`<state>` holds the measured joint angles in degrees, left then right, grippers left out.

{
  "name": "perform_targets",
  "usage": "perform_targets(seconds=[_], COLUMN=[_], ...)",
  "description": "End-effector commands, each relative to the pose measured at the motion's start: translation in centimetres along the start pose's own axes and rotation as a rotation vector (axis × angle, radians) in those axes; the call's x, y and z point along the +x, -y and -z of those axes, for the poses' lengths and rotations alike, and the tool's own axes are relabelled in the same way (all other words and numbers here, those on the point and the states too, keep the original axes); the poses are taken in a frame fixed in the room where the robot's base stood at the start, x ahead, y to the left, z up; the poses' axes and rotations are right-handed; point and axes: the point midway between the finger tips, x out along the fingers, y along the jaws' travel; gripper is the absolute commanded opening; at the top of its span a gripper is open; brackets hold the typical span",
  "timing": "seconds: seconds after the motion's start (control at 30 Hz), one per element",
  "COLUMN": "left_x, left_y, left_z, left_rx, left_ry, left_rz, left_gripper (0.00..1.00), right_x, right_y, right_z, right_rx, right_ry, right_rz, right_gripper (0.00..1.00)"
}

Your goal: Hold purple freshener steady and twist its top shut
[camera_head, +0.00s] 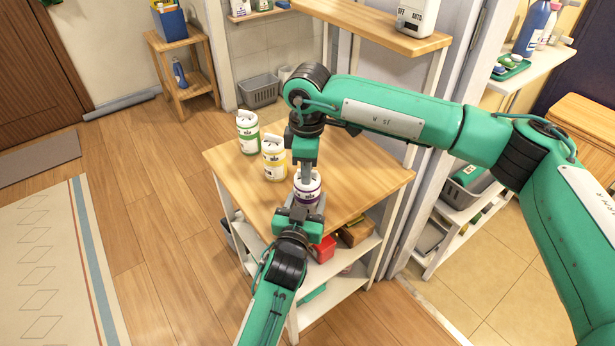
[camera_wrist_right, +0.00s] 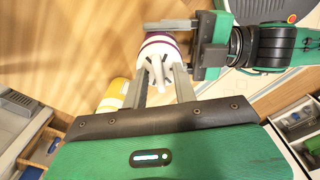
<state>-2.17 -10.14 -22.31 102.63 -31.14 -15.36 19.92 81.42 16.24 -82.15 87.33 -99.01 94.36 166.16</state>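The purple freshener (camera_head: 307,190), a white jar with a purple band, stands upright near the table's front corner. My left gripper (camera_head: 306,203) reaches in from the front with its fingers around the jar's body, shut on it. My right gripper (camera_head: 306,177) points down from above onto the jar's top. The right wrist view shows the slotted white top (camera_wrist_right: 157,64) between the right fingers, which are set about as far apart as the top is wide and appear closed on it. The left gripper (camera_wrist_right: 176,45) also shows there beside the jar.
A yellow freshener (camera_head: 274,160) and a green freshener (camera_head: 247,133) stand behind and to the left on the wooden table (camera_head: 240,185). A red box (camera_head: 324,249) sits on the shelf below. The table's right part is clear. A high wooden shelf (camera_head: 370,22) stands behind.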

Motion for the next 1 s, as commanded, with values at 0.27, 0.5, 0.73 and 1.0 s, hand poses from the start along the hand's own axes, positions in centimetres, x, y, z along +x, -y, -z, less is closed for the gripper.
perform_targets(seconds=[0.27,0.5,0.73,1.0], left_x=[0.2,0.1,0.1,0.1], left_y=[-0.3,-0.1,0.0,0.0], left_z=[0.7,0.4,0.2,0.0], left_rx=[-0.003,-0.002,-0.001,0.0], left_ry=[-0.017,-0.009,-0.005,-0.001], left_rz=[-0.006,-0.002,-0.001,0.0], left_gripper=[0.29,0.29,0.29,0.29], right_x=[-0.4,-2.8,-4.7,-5.2], right_y=[0.4,0.3,0.3,0.3], right_z=[-0.1,0.0,0.0,0.0], right_rx=[-0.004,-0.004,-0.004,-0.004], right_ry=[0.011,0.009,0.008,0.008], right_rz=[0.017,0.012,0.01,0.011], right_gripper=[0.25,0.25,0.25,0.25])
